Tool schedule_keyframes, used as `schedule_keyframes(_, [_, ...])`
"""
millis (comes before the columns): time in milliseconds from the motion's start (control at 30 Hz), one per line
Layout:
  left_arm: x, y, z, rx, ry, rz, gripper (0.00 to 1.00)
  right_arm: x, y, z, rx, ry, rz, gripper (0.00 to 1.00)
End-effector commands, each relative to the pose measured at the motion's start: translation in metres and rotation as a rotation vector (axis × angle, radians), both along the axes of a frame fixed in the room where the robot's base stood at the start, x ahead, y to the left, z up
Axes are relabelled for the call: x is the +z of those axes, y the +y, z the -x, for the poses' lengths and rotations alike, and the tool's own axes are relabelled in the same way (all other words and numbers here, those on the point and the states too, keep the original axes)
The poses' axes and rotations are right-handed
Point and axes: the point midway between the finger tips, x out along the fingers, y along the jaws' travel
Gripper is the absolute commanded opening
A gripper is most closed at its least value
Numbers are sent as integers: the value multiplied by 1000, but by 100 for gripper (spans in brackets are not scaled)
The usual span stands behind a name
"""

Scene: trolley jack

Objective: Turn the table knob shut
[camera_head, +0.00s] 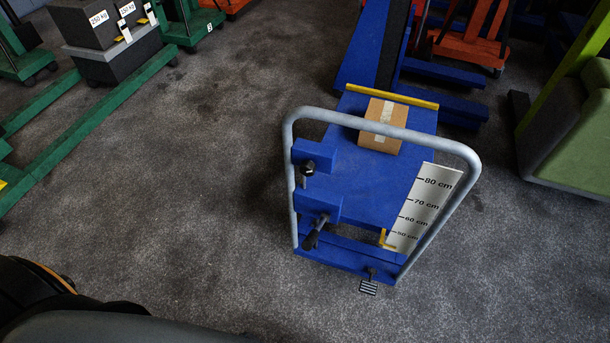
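The blue lift table trolley (400,195) stands right of centre with a grey tubular push handle (290,130) around its near end. On the handle's left side, an upper blue box (318,153) carries a small knob with a dark top and metal stem (306,170). A lower blue box (318,205) carries a black lever or grip (315,232) that points down and left. I cannot tell which of the two is the table knob, or whether it is open or shut. Neither of my grippers is in view.
A cardboard box (383,126) sits on the table top. A height scale (424,208) and a foot pedal (368,285) are at the near end. Green frames (90,115) with grey weights stand left, a green padded seat (575,140) right. The floor left of the trolley is clear.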

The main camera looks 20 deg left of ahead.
Motion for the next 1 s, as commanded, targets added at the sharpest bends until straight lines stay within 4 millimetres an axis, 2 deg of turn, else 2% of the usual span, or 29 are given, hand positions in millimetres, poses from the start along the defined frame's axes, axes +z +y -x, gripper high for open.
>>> schedule_keyframes(33, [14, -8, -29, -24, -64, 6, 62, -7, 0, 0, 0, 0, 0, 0])
schedule_keyframes(167, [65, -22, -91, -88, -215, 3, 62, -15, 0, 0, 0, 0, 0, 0])
schedule_keyframes(200, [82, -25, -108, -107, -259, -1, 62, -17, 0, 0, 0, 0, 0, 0])
schedule_keyframes(300, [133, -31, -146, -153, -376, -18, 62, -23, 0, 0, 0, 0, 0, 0])
schedule_keyframes(400, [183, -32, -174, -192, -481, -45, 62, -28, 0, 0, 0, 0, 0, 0])
schedule_keyframes(600, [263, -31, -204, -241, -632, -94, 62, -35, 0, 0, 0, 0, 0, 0])
schedule_keyframes(833, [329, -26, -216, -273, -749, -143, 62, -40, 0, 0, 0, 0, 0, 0])
schedule_keyframes(1000, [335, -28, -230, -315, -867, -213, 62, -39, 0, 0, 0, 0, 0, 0])
